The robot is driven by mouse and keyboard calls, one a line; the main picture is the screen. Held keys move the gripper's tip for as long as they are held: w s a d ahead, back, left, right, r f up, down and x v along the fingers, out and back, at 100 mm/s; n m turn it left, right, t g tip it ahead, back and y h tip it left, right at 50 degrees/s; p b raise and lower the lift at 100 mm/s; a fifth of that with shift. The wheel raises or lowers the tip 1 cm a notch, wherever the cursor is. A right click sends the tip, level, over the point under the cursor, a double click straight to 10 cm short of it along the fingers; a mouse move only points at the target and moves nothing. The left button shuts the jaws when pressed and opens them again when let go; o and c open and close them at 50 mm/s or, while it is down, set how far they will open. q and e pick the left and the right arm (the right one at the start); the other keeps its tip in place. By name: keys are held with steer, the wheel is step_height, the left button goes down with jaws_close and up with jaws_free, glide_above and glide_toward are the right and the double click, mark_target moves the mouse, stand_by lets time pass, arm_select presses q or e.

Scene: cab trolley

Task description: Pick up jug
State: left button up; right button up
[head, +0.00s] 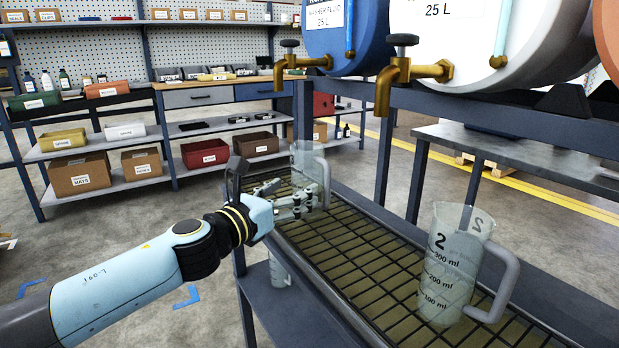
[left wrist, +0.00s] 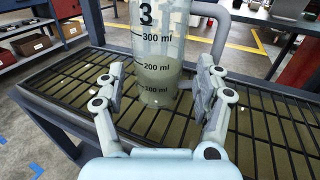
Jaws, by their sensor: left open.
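A clear measuring jug (head: 308,160) with a grey handle stands upright on the black grid at the far end of the rack. In the left wrist view this jug (left wrist: 155,55) shows a "3" and ml marks. My left gripper (head: 300,198) is open at that jug, with one finger on each side in the left wrist view. Whether the fingers touch it I cannot tell. A second clear jug (head: 450,265), marked "2", stands upright on the grid at the near right, its handle to the right. My right gripper is not in view.
Brass taps (head: 400,72) on the blue and white drums overhang the grid (head: 350,255). A metal frame stands behind it. Another clear vessel (head: 279,270) is on the lower shelf. Shelves with boxes (head: 80,175) stand at the back left. The floor between is clear.

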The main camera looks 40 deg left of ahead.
mark_target(298, 185)
arm_select(q)
steer(key=w, duration=0.2)
steer(key=w+p, duration=0.1)
steer(key=w, duration=0.2)
steer(key=shift+w+r, duration=0.2)
steer(key=shift+w, duration=0.1)
steer(key=c, duration=0.9)
